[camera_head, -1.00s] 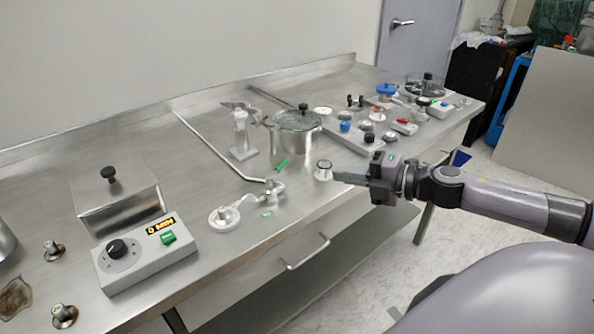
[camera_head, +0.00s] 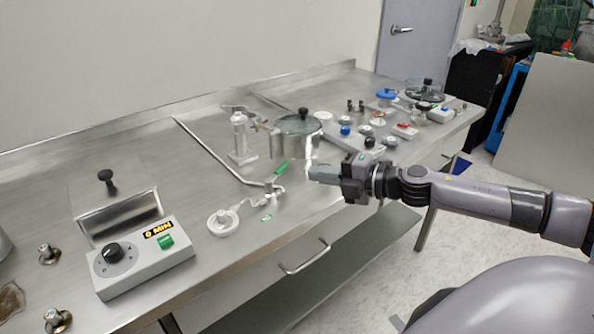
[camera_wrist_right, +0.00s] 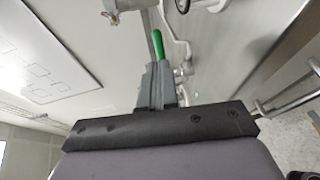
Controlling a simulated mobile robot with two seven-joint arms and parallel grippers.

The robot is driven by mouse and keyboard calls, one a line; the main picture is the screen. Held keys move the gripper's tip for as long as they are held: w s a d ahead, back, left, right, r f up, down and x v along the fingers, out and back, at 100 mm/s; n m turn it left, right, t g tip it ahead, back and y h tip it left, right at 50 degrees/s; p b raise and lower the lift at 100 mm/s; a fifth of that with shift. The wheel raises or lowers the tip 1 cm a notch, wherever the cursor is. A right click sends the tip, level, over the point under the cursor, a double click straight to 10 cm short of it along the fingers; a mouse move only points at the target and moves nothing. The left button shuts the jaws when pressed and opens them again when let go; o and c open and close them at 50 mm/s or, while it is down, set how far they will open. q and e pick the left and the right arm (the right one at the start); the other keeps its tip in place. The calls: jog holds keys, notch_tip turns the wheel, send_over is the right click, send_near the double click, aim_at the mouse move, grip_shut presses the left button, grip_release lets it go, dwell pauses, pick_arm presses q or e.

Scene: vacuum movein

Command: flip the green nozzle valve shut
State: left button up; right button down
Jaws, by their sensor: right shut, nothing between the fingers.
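The green valve handle (camera_head: 281,168) sticks up and slants above the bench, close to the metal pipe fitting (camera_head: 272,188) at the front end of a long thin tube. It also shows in the right wrist view (camera_wrist_right: 158,45), just beyond my fingertips. My right gripper (camera_head: 312,173) is shut and empty, to the right of the green handle in the head view, with a small gap between them there. In the wrist view the fingers (camera_wrist_right: 158,70) overlap the handle's lower end, so I cannot tell whether they touch. My left gripper is not in view.
A lidded metal pot (camera_head: 296,140) stands behind the handle. A clear cylinder on a stand (camera_head: 241,140) is to its left. A white round nozzle (camera_head: 222,222) and timer box (camera_head: 140,258) sit nearer. Several small parts crowd the right rear.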

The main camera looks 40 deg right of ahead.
aim_at(285, 169)
jog(key=shift+p+x, duration=0.8)
jog(key=shift+x, duration=2.1)
